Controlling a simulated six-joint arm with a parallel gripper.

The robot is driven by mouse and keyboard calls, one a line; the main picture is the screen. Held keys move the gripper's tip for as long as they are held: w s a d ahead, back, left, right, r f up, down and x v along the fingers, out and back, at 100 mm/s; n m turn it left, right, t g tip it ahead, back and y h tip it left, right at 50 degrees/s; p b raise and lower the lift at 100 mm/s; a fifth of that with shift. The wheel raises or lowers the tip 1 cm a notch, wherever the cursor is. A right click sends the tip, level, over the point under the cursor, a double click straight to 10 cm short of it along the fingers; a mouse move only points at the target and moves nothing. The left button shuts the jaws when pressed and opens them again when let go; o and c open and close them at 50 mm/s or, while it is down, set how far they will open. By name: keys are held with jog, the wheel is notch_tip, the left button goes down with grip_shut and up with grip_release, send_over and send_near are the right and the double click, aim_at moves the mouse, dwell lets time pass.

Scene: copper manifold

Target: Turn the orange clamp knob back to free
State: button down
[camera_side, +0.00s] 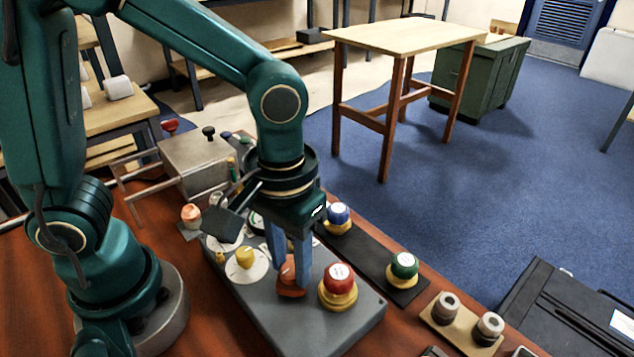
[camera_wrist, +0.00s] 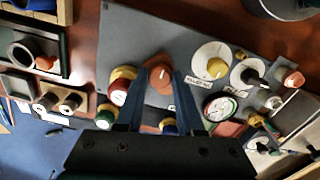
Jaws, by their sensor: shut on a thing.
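The orange clamp knob (camera_side: 290,277) stands on the grey panel (camera_side: 262,322). My gripper (camera_side: 289,262) points down over it, its two blue fingers on either side of the knob and shut on it. In the wrist view the orange knob (camera_wrist: 160,75) sits between the fingertips (camera_wrist: 159,80), with a pale line on its top. The fingers hide part of its sides in the side view.
A red knob on a yellow base (camera_side: 338,285) stands close to the right of the fingers. A yellow knob on a white dial (camera_side: 245,258) is on the left. Blue (camera_side: 338,214) and green (camera_side: 404,265) knobs stand on a black strip behind. A metal box (camera_side: 197,160) is at the back left.

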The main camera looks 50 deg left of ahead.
aim_at(290, 268)
jog(key=c, duration=0.5)
grip_release()
jog(key=shift+r, duration=2.6)
jog(key=shift+s+a+r+m+t, duration=0.45)
jog(key=shift+a+t, duration=0.5)
jog(key=shift+a, duration=0.5)
jog(key=shift+s+a+r+m+t, duration=0.45)
jog(key=shift+a+t, duration=0.45)
jog(key=shift+a, duration=0.55)
jog(key=shift+s+a+r+m+t, duration=0.3)
jog(key=shift+s+a+r+t, duration=0.25)
jog(key=shift+a+t, duration=0.65)
